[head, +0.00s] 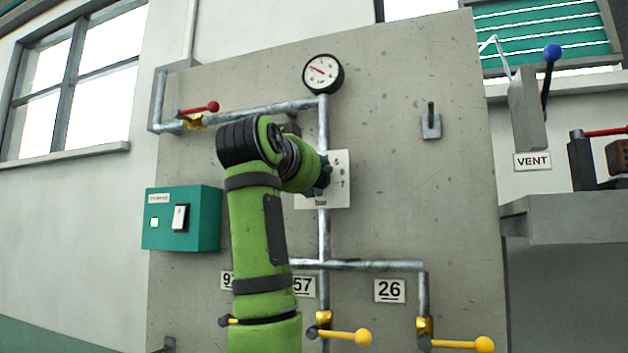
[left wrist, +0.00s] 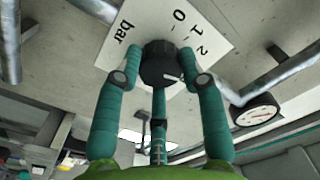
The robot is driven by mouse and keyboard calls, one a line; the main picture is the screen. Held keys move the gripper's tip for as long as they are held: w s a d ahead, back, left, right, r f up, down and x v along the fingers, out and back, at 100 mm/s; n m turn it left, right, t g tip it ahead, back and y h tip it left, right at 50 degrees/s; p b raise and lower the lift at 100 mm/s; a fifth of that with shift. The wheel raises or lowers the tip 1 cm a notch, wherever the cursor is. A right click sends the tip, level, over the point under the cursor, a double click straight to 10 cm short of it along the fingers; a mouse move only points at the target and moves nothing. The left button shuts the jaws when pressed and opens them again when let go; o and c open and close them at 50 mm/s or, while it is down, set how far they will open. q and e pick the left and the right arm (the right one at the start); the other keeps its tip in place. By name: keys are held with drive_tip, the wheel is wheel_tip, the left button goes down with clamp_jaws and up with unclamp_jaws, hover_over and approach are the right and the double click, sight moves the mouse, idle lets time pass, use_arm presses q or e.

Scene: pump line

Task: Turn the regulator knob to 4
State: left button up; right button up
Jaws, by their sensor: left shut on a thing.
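The regulator knob (left wrist: 158,62) is black and round, on a white scale plate (head: 337,197) fixed to the concrete panel. The knob's white pointer line faces lower right in the wrist view, past the 2; the number there is hidden by a finger. In the head view my left gripper (head: 323,177) and arm cover the knob.
A pressure gauge (head: 323,74) with a red needle sits above the plate. Nearby are a red-handled valve (head: 200,110), a green switch box (head: 182,219) and yellow-handled valves (head: 350,336) below. A blue-knobbed lever (head: 551,70) stands right, by the VENT sign.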

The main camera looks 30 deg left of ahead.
use_arm(q)
drive_tip(key=m, duration=0.5)
drive_tip(key=shift+f+m, duration=0.25)
drive_tip(key=shift+m, duration=0.15)
idle(0.4)
drive_tip(key=o, duration=1.2)
drive_tip(key=shift+a, duration=0.1)
drive_tip(key=shift+c, duration=0.2)
drive_tip(key=shift+w+a+r, duration=0.1)
drive_tip(key=v, duration=1.2)
